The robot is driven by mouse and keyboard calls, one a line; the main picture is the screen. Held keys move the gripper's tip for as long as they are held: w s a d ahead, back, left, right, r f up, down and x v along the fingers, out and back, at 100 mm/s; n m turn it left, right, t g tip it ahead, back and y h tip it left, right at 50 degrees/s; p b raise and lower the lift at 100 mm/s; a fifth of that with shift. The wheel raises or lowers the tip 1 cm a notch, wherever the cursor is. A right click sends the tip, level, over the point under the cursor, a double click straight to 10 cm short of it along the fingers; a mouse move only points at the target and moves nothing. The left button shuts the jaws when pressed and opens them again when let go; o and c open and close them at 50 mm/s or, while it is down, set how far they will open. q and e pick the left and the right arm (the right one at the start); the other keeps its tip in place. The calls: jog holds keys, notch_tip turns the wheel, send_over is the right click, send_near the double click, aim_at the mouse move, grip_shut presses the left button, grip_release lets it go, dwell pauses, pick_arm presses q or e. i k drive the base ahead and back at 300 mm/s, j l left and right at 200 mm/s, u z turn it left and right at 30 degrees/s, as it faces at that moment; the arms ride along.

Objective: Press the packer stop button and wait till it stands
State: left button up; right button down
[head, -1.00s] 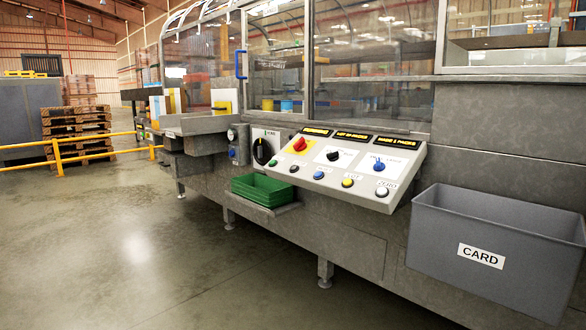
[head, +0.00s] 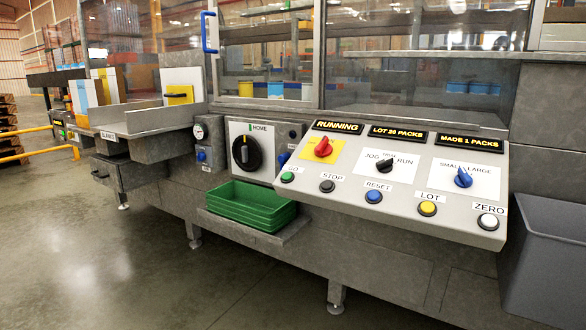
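The packer's sloped control panel (head: 400,200) is in the middle right of the head view. Its black stop button (head: 327,186) sits under the STOP label, between the green button (head: 288,177) and the blue RESET button (head: 374,197). The left display (head: 338,127) reads RUNNING. The other displays read LOT 26 PACKS, as far as I can tell, and MADE 1 PACKS. A red knob on a yellow plate (head: 323,146) is above the stop button. Neither of my grippers is in view.
Green trays (head: 250,205) sit on a shelf left of the panel. A black HOME dial (head: 246,152) is above them. A grey bin (head: 545,260) hangs at the right. A yellow rail (head: 22,154) is at far left. The floor at the lower left is clear.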

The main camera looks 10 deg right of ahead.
aim_at(326, 184)
jog(key=i+j, duration=0.35)
jog(key=i+j+z, duration=0.15)
jog(key=i+j, duration=0.15)
jog(key=j, duration=0.25)
jog(key=i+j, duration=0.35)
jog(key=j, duration=0.15)
